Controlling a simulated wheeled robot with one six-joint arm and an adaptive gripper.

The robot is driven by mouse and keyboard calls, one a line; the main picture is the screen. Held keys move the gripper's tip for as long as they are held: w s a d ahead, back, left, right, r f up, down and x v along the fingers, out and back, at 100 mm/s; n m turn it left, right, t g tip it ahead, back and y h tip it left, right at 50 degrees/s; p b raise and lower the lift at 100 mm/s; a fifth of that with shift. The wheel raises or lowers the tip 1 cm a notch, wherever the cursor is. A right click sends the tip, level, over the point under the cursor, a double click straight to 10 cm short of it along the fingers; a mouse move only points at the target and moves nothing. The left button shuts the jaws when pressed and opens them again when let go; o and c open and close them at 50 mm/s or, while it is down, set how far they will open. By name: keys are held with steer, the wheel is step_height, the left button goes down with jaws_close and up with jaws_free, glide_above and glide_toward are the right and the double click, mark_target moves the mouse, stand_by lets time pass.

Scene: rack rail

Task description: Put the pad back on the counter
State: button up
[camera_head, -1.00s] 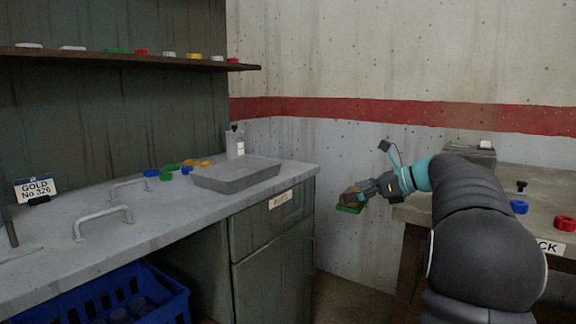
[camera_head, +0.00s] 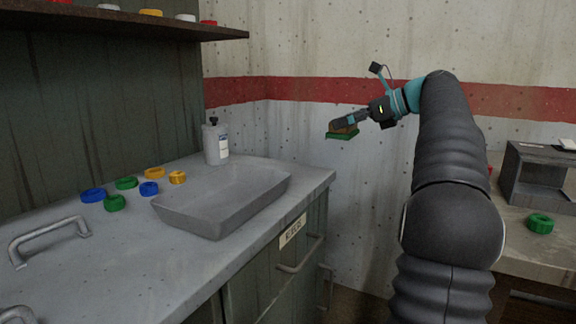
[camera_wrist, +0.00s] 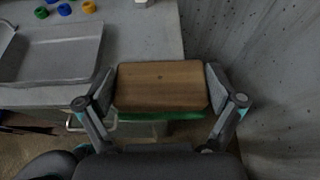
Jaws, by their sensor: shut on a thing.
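The pad is a block with a brown wooden top (camera_wrist: 162,86) and a green underside. My gripper (camera_head: 346,122) is shut on the pad (camera_head: 342,134) and holds it in the air, to the right of the counter's end. In the wrist view the gripper's fingers (camera_wrist: 161,88) press on the block's left and right ends. The grey counter (camera_head: 90,255) is on the left; its edge also shows behind the pad in the wrist view (camera_wrist: 150,40).
A grey tray (camera_head: 215,222) sits near the counter's right end, with a bottle (camera_head: 215,144) behind it. Several coloured caps, one blue (camera_head: 93,195), lie left of the tray. A metal handle (camera_head: 48,240) stands nearer. A workbench with a dark box (camera_head: 535,180) is at right.

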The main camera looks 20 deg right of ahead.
steer(key=b, duration=0.3)
glide_above(298, 174)
step_height(298, 174, down, 7)
steer(key=shift+w+d+r, duration=0.1)
steer(key=shift+f+b, duration=0.75)
steer(key=shift+f, duration=1.25)
steer(key=shift+f, duration=0.15)
steer(key=o, duration=0.8)
steer(key=shift+d+r, duration=0.1)
steer(key=shift+r, duration=0.15)
steer(key=p+v, duration=0.1)
steer(key=v, duration=1.1)
steer(key=shift+f, duration=0.2)
